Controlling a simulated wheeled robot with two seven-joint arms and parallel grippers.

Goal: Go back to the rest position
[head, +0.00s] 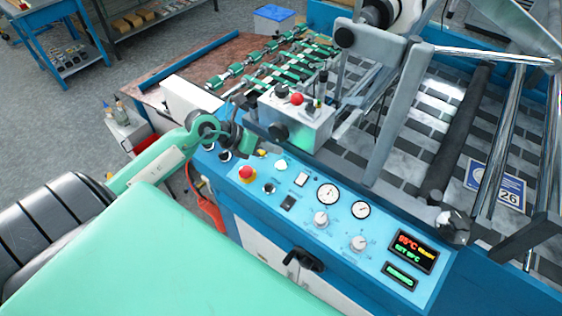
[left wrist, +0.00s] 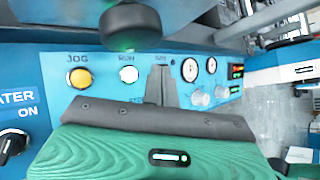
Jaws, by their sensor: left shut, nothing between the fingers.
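My left gripper (head: 252,148) is over the far left end of the blue control panel (head: 325,205), its arm reaching in from the left. In the left wrist view its dark fingers (left wrist: 160,84) are together with nothing between them. They point at the panel, just right of the pale RUN button (left wrist: 128,74) and the yellow JOG button (left wrist: 80,78). Whether the fingertips touch the panel is unclear. My right gripper is not in view.
The panel carries a red mushroom button (head: 247,173), gauges (head: 328,194) and a lit display (head: 413,250). A grey control box (head: 297,118) with a red knob stands close beyond the gripper. Rollers (head: 460,130) lie to the right. Open floor (head: 60,120) is at left.

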